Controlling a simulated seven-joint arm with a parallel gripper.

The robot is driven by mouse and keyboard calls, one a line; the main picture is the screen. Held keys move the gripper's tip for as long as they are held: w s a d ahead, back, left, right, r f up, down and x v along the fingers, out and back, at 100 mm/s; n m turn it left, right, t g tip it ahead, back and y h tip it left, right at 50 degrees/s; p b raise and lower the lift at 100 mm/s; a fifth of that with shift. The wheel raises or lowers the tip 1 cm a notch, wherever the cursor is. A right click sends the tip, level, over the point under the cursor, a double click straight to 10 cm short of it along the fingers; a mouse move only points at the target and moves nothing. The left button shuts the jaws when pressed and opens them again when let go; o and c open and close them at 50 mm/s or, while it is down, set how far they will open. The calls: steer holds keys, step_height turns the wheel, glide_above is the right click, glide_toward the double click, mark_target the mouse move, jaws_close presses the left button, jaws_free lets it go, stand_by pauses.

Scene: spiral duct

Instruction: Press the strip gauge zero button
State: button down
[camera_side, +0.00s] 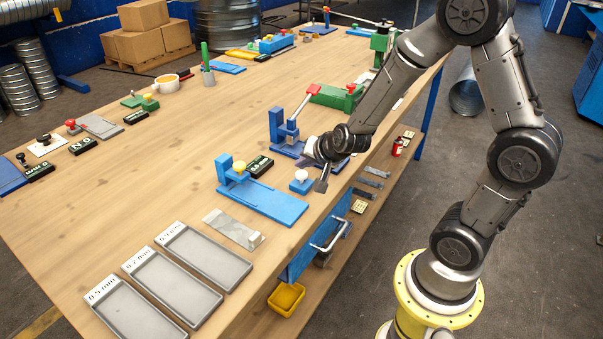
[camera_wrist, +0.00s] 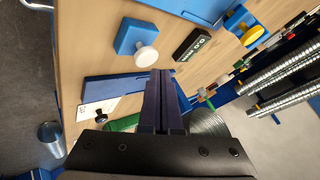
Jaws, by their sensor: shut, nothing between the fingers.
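A blue block with a round white button (camera_side: 301,174) stands near the table's right edge in the side view. The white button also shows in the wrist view (camera_wrist: 146,58), left of and above my fingertips. My gripper (camera_side: 321,186) is shut and empty, pointing down just right of the white button. In the wrist view my fingertips (camera_wrist: 162,73) appear apart from the button.
A dark blue press with a red handle (camera_side: 287,130) stands just behind my gripper. A grey metal strip (camera_side: 233,229) lies in front of the blue gauge. Grey trays labelled by thickness (camera_side: 170,287) lie at the front left. The middle left of the table (camera_side: 140,185) is clear.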

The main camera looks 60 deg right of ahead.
steer(key=shift+r, duration=0.1)
steer(key=shift+r, duration=2.4)
step_height(320, 180, up, 7)
steer(key=n+t, duration=0.1)
steer(key=t, duration=0.1)
glide_above(303, 176)
steer(key=a, duration=0.3)
steer(key=s+a+r+n+t+y, duration=0.1)
steer(key=s+a+r+n+y, duration=0.4)
steer(key=s+a+r+n, duration=0.3)
steer(key=s+f+n+g+h, duration=0.1)
steer(key=s+f+n+g, duration=0.3)
steer(key=s, duration=0.9)
step_height(303, 176, down, 2)
steer(key=shift+s+d+f+n+g, duration=0.1)
steer(key=shift+s+d+n+g, duration=0.25)
steer(key=shift+g, duration=0.55)
